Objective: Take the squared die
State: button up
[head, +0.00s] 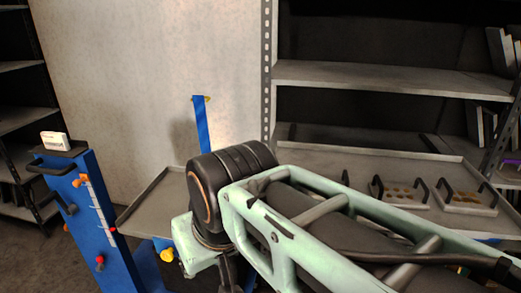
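Two grey dies with black handles and gold-brown marks lie on the grey worktable (150,207) at the right: a left die (412,203) and a right die (468,208). Their patterns are too small to tell which one is squared. Another black handle shows just left of them, behind my arm, and what it belongs to is mostly hidden. My pale green arm with its black joint crosses the front of the view and covers the middle of the table. My gripper's fingers do not show.
A blue stand (82,205) with coloured knobs and a white box (55,141) on top is at the left. A thin blue post (201,125) rises behind the table. A grey shelf (390,77) is behind the dies, with upright books (500,52) at right.

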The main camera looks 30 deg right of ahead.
aim_at(465, 201)
jog(key=z, duration=2.5)
